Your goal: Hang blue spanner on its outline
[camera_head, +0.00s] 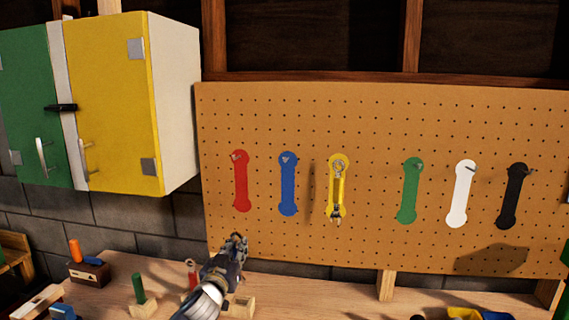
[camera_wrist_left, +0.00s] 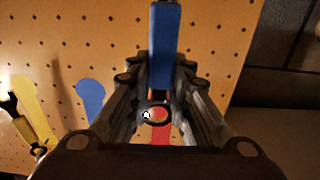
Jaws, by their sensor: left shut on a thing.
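My left gripper (camera_head: 236,245) is low in front of the pegboard, below the red outline. I cannot make out the spanner in the head view. The blue outline (camera_head: 288,184) is bare with a small hook near its top; it also shows in the left wrist view (camera_wrist_left: 90,97). My right gripper is not in view.
The pegboard (camera_head: 380,120) also has red (camera_head: 242,185), green (camera_head: 410,190), white (camera_head: 461,195) and black (camera_head: 512,197) bare outlines. A spanner hangs on the yellow outline (camera_head: 338,187). The workbench (camera_head: 330,295) holds tools and wooden blocks. A cabinet (camera_head: 110,100) is at the left.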

